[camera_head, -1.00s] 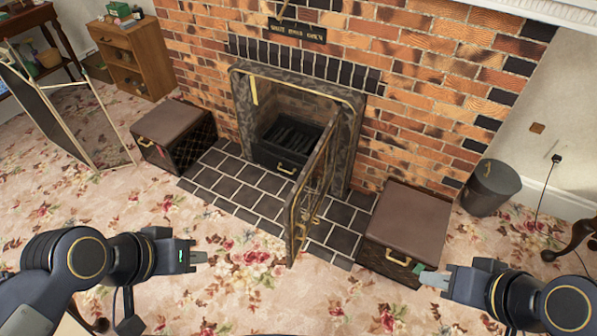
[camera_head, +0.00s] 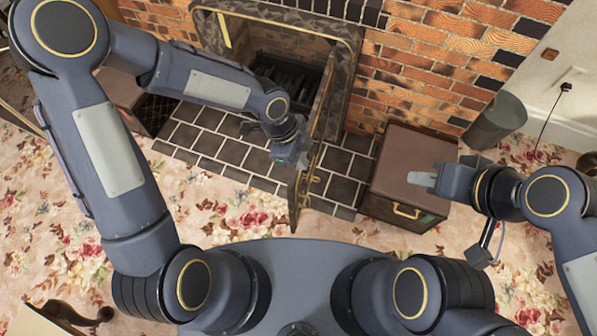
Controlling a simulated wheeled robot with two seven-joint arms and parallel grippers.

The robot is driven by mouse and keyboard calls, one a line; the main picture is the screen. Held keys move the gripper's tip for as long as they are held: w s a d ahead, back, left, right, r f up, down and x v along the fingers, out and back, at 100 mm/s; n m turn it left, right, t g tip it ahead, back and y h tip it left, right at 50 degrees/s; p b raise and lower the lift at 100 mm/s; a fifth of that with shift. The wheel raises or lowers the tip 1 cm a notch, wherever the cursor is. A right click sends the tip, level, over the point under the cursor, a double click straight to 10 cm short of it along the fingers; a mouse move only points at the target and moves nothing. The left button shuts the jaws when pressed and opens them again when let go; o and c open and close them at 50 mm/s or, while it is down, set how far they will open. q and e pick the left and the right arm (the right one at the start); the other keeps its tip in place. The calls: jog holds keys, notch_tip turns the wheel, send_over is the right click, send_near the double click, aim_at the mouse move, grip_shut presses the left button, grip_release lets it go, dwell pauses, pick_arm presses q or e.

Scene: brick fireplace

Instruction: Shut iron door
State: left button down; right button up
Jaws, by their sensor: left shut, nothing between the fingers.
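The iron door (camera_head: 319,128) stands wide open, swung out from the right side of the fireplace opening (camera_head: 272,45). Its brass latch parts show near its free edge. My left gripper (camera_head: 292,160) is shut and empty, at the left face of the door near the free edge. It hides part of the door, and I cannot tell whether it touches it. My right gripper (camera_head: 421,179) is above the right-hand box, well right of the door; its pale fingertips show, but whether they are apart is unclear.
A brown-topped box (camera_head: 405,160) with a brass handle stands right of the tiled hearth (camera_head: 215,145). Another box (camera_head: 118,88) at the left is partly behind my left arm. A dark bin (camera_head: 497,120) stands by the brick wall (camera_head: 430,60). Flowered carpet lies in front.

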aim_at(298, 176)
pick_arm(q)
jog(key=shift+a+f, duration=0.15)
jog(key=shift+f, duration=2.2)
jog(key=shift+a+f, duration=0.15)
jog(key=shift+f, duration=2.2)
